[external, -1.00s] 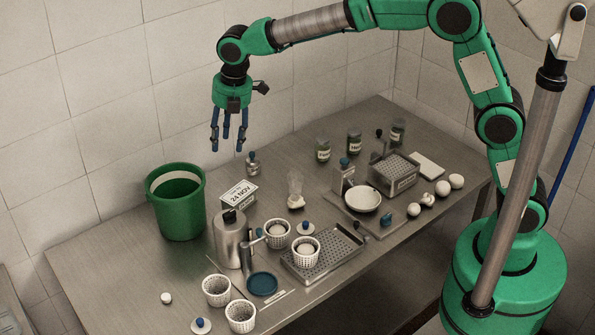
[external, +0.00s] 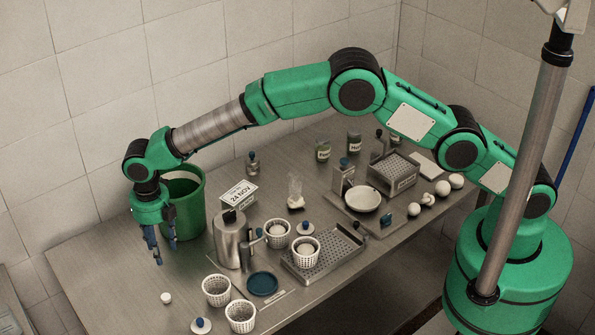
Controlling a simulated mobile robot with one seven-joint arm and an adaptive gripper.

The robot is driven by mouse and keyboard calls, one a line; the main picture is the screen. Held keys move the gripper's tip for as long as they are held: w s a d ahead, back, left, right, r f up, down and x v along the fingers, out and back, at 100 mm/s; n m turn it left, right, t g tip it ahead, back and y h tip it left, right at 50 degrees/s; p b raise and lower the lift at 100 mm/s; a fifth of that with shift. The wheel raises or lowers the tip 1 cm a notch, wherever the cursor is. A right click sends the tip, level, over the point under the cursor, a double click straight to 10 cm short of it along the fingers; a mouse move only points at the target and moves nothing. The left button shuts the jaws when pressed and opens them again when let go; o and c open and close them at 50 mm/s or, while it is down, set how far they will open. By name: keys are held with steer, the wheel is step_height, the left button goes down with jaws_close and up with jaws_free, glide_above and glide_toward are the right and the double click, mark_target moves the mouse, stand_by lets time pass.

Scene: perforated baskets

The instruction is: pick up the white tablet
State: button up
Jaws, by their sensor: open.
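The white tablet (external: 166,298) is a small, short white piece lying alone on the bare steel table near its front left. My gripper (external: 155,257) hangs fingers-down above the left part of the table, higher than the tablet and slightly left of it in the picture. Its blue fingers are apart and nothing shows between them. The tablet is in full view and the gripper does not touch it.
A green bucket (external: 190,222) stands just behind my gripper, partly hidden by my arm. White perforated baskets (external: 216,291), a blue-knobbed lid (external: 201,326) and a steel flask (external: 229,240) stand to the tablet's right. The table left of the tablet is clear.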

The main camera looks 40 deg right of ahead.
steer(key=shift+s+a+f+n, duration=0.25)
steer(key=shift+s+a+f, duration=0.15)
steer(key=shift+a+f, duration=0.25)
steer(key=shift+s+a+f+n, duration=0.25)
steer(key=shift+s+a+f, duration=0.1)
steer(key=shift+a+f, duration=0.25)
glide_above(161, 301)
steer(key=shift+w+d+f, duration=0.1)
steer(key=shift+d+f, duration=0.05)
steer(key=shift+f, duration=4.1)
steer(key=shift+f, duration=0.15)
steer(key=shift+a+f, duration=0.2)
steer(key=shift+f, duration=2.3)
